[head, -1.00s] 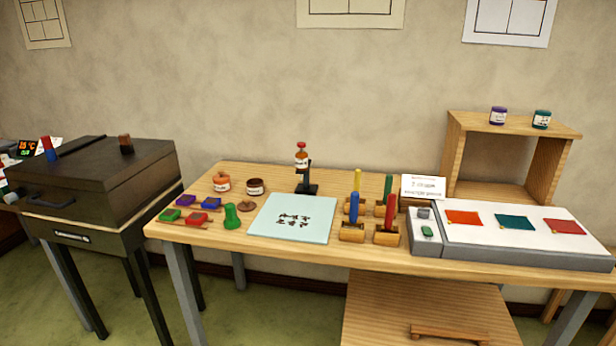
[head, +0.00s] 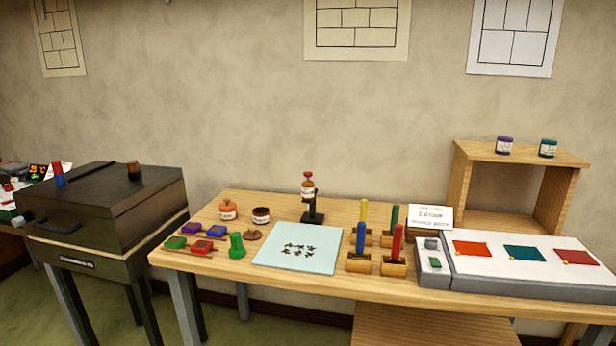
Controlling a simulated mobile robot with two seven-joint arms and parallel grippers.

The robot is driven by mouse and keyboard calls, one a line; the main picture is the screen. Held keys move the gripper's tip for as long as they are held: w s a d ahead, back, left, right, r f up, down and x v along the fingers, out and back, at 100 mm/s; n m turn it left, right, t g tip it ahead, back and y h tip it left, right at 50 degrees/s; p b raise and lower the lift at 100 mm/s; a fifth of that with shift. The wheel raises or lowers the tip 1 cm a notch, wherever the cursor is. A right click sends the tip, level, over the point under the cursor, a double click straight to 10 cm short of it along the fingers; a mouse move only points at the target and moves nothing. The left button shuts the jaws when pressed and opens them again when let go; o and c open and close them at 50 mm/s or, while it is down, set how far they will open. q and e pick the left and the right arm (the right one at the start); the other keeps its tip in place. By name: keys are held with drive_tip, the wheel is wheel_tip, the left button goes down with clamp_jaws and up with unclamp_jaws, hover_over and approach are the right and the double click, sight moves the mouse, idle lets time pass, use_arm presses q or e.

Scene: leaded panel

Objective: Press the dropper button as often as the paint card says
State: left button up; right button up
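The dropper (head: 308,190) is a small orange-brown bottle with a white label and a red top. It is held upright on a black stand (head: 313,213) at the back middle of the table. The paint card (head: 430,217) is a white card standing behind the light box's left end. Its print is small; the top line seems to read "2 drops", and the lower line is too blurred to read. Neither of my grippers shows in the head view.
A pale glass panel (head: 299,247) with dark marks lies mid-table. Colored sticks in wooden blocks (head: 360,262) stand right of it. A light box (head: 520,286) holds three colored squares. Jars (head: 228,210) and stamps stand left. A dark kiln-like box (head: 110,205) stands beside the table.

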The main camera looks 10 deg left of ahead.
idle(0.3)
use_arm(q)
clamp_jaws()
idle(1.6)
